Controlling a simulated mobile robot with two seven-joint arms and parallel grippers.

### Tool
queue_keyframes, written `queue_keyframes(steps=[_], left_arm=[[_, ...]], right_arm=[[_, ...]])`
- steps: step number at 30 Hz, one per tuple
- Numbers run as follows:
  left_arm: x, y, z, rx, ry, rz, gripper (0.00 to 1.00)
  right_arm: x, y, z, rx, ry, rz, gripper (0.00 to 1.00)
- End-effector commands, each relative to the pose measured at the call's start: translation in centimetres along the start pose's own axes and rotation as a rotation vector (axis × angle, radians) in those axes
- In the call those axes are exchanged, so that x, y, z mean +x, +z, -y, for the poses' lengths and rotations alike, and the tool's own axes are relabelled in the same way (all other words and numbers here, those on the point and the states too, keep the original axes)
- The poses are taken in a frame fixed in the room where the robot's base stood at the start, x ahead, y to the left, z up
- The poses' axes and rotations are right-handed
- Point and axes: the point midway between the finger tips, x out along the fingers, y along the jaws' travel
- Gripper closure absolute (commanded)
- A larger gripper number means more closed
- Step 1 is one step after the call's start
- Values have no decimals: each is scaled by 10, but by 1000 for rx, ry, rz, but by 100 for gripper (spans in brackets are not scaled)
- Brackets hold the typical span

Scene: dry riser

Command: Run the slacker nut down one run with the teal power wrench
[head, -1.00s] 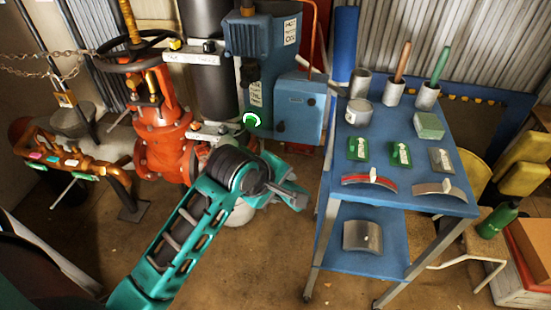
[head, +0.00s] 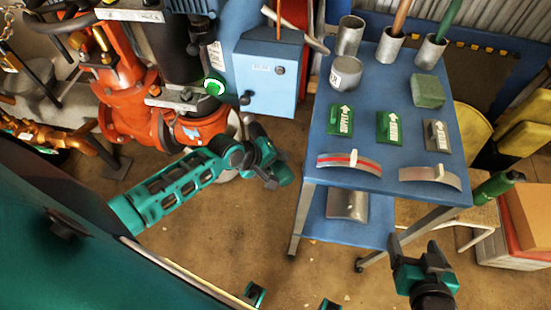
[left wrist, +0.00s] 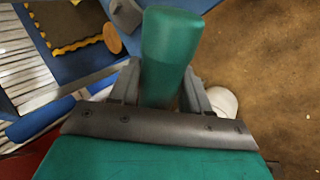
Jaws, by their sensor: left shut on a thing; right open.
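My left arm comes in from the left, and its gripper (head: 262,160) is in front of the orange valve (head: 120,90) and the bench. In the left wrist view, its two grey fingers are shut on a teal handle (left wrist: 168,50), which I take to be the power wrench. The wrench's working end is not clear to me. Bolts and nuts show on the riser's grey clamp plate (head: 178,98) above the orange flange (head: 205,124); I cannot tell which nut is the slacker one. My right gripper (head: 421,262) is open and empty at the lower right.
A blue bench (head: 365,95) holds cups (head: 348,72), green and grey tags (head: 388,128), a green block (head: 427,90) and two curved gauges (head: 348,161). A blue cabinet (head: 268,75) stands behind my left gripper. Bare floor (head: 235,240) lies in front.

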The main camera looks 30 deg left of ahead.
Motion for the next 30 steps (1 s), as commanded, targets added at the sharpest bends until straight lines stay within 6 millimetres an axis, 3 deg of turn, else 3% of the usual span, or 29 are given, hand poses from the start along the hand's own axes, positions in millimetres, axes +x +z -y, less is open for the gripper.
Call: queue_keyframes(steps=[11, 17, 30], left_arm=[[-1, 0, -2, 1, 4, -2, 95], [-4, 0, -4, -9, 5, -7, 95], [0, -39, -1, -7, 4, -11, 95]], right_arm=[[-2, 3, 4, 5, -7, 7, 22], [-8, -6, 4, 4, -6, 4, 22], [-3, 8, 0, 5, 3, 16, 22]])
